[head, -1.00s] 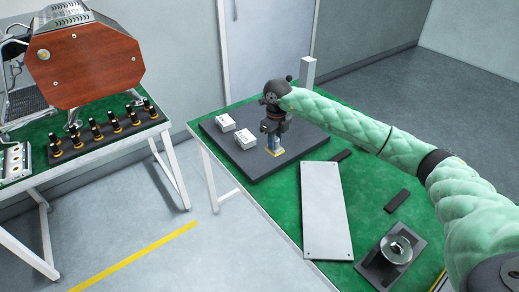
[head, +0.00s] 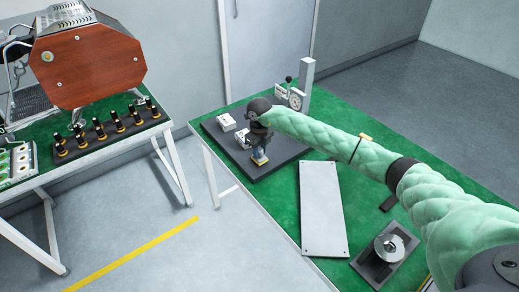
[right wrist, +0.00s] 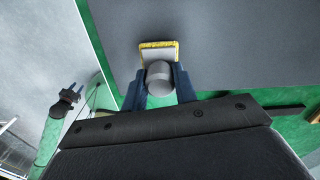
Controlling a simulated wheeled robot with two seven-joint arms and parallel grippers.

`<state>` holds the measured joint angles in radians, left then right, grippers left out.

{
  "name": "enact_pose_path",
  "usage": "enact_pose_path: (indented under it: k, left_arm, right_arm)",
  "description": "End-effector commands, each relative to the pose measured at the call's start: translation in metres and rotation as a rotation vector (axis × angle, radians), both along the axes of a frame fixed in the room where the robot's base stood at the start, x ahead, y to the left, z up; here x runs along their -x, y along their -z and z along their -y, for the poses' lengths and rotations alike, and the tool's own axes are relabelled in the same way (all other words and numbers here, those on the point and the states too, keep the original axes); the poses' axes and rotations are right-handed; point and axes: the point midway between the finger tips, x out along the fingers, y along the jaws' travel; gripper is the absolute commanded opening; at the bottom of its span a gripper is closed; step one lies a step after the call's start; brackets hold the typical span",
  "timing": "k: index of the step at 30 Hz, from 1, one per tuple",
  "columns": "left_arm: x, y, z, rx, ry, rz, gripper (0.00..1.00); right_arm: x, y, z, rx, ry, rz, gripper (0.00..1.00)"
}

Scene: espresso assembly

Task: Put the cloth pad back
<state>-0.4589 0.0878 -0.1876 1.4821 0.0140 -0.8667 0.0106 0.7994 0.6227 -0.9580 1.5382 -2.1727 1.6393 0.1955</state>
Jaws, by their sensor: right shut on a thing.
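The cloth pad (right wrist: 158,53) is a small pale block with a yellow edge and a grey round knob. It also shows in the head view (head: 261,162), below my right gripper. My right gripper (head: 262,152) points down with its blue fingers (right wrist: 159,86) shut around the knob. The pad is over the dark grey board (head: 285,160) at the table's left end; whether it touches the board I cannot tell. My left gripper (right wrist: 76,89) shows small at the left of the right wrist view; its opening is too small to judge.
Two white boxes (head: 226,122) stand on the board beside my right gripper, one partly hidden by it. A dial gauge stand (head: 296,97) is behind. A grey plate (head: 322,208) and a scale-like device (head: 387,248) lie nearer. Left is a table with an espresso machine (head: 85,60).

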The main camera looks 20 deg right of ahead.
Motion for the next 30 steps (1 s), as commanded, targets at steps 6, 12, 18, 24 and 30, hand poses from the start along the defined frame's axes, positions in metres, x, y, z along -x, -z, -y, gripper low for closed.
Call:
enact_pose_path:
  k: [6,12,18,24,30]
  left_arm:
    - [0.0023,0.0069,-0.0018,-0.002,0.002,0.003,0.36]
    - [0.0020,0.0066,-0.0016,-0.002,0.001,0.002,0.36]
    - [-0.0012,0.0004,-0.0001,0.001,0.000,0.004,0.36]
    - [-0.0004,0.0013,-0.0001,0.001,-0.001,0.003,0.36]
    - [-0.0002,0.0010,-0.0002,0.001,-0.001,0.002,0.36]
  right_arm:
    - [-0.0003,0.0047,-0.0006,-0.002,-0.001,0.001,0.10]
    - [-0.0002,0.0055,-0.0004,-0.001,-0.001,0.002,0.10]
    - [-0.0001,0.0069,-0.0003,0.000,-0.001,0.001,0.32]
    - [-0.0001,0.0067,-0.0003,0.000,-0.001,0.001,0.50]
    - [-0.0001,0.0063,-0.0003,0.000,-0.001,0.001,0.50]
